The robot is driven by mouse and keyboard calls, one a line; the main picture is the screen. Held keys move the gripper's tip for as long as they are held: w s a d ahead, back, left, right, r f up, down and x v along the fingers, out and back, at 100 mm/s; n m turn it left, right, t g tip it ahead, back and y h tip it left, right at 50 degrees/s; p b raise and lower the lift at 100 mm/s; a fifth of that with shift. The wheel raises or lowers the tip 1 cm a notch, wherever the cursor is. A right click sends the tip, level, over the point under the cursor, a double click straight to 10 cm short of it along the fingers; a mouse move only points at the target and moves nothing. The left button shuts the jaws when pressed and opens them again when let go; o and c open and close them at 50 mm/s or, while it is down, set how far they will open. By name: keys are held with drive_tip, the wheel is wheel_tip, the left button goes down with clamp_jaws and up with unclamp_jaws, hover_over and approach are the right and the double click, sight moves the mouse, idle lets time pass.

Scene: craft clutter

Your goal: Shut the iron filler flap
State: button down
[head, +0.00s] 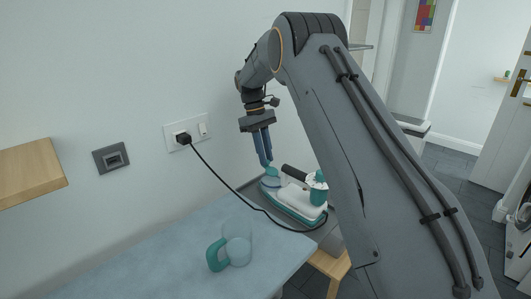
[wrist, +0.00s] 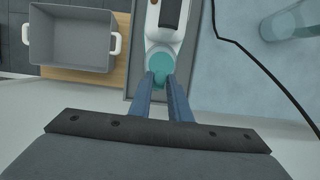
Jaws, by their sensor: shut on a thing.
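The iron (head: 290,205), white and teal with a dark handle, rests on a grey surface at the far end of the ironing board (head: 175,245). Its white body also shows at the top of the wrist view (wrist: 163,38). The teal filler flap (wrist: 160,62) is at the end of the iron nearest my gripper; in the head view it is a small teal shape (head: 272,171) under the fingertips. My gripper (head: 266,163) points down, its two blue fingers (wrist: 161,80) closed together on the teal flap. Whether the flap lies flush is hidden by the fingers.
A clear jug (head: 238,252) with a teal handle stands on the board. The iron's black cord (head: 225,183) runs from the wall socket (head: 183,138) across the board. A grey bin (wrist: 70,38) with white handles stands on wood beside the board. A wooden shelf (head: 30,172) juts from the left.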

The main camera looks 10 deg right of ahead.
drive_tip(key=shift+a, duration=0.1)
idle(0.3)
drive_tip(key=c, duration=1.7)
unclamp_jaws()
drive_tip(key=shift+o, duration=0.2)
drive_tip(key=b+v, duration=0.2)
drive_tip(key=v, duration=0.5)
drive_tip(key=shift+w+a+r, duration=0.15)
drive_tip(key=shift+w+r, duration=0.05)
drive_tip(key=shift+r, duration=0.15)
drive_tip(key=shift+c, duration=0.4)
